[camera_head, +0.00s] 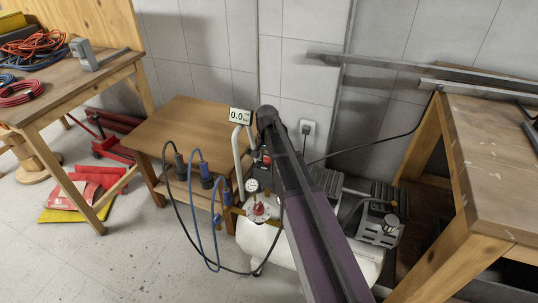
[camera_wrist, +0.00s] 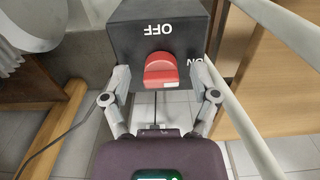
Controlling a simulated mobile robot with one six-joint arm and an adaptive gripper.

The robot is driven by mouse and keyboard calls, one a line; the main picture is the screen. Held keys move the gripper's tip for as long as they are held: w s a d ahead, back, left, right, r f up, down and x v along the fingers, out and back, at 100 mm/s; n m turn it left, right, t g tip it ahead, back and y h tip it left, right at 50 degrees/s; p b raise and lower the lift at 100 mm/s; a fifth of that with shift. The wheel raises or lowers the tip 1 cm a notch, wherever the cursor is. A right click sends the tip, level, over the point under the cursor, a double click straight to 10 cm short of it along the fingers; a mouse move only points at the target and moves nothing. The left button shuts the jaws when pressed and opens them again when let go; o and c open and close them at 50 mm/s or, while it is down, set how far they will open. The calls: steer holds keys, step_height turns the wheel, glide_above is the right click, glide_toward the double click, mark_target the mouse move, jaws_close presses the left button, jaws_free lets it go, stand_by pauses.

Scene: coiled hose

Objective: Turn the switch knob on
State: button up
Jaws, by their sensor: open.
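The switch is a black box (camera_wrist: 140,25) in the wrist view, with a red knob (camera_wrist: 160,68) on its face. The white words OFF and ON appear upside down, OFF just above the knob and ON to its right. My gripper (camera_wrist: 162,78) is open, with one finger left and one right of the knob and visible space between each finger and the knob. Whether the fingertips touch the box is unclear. In the head view my arm covers most of the switch; only a small dark and red part (camera_head: 266,160) shows beside it.
A white compressor tank (camera_head: 262,240) with a gauge (camera_head: 252,186) stands below my arm. A small wooden table (camera_head: 190,125) with hoses is to the left; a 0.0 display (camera_head: 241,116) is near the wall. A wooden workbench (camera_head: 500,170) stands right.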

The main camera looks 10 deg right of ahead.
mark_target(267, 157)
steer(key=shift+n, duration=0.4)
steer(key=shift+n, duration=2)
steer(key=n, duration=0.8)
steer(key=shift+n, duration=0.4)
steer(key=n, duration=0.4)
steer(key=shift+r+n, duration=0.3)
steer(key=shift+n, duration=0.1)
step_height(267, 157, up, 14)
steer(key=p, duration=1.4)
steer(key=s+r+m+p, duration=0.9)
steer(key=s+r+p, duration=0.3)
steer(key=s, duration=0.4)
steer(key=shift+s+r+p, duration=0.3)
steer(key=shift+r+p, duration=0.1)
steer(key=shift+p, duration=0.25)
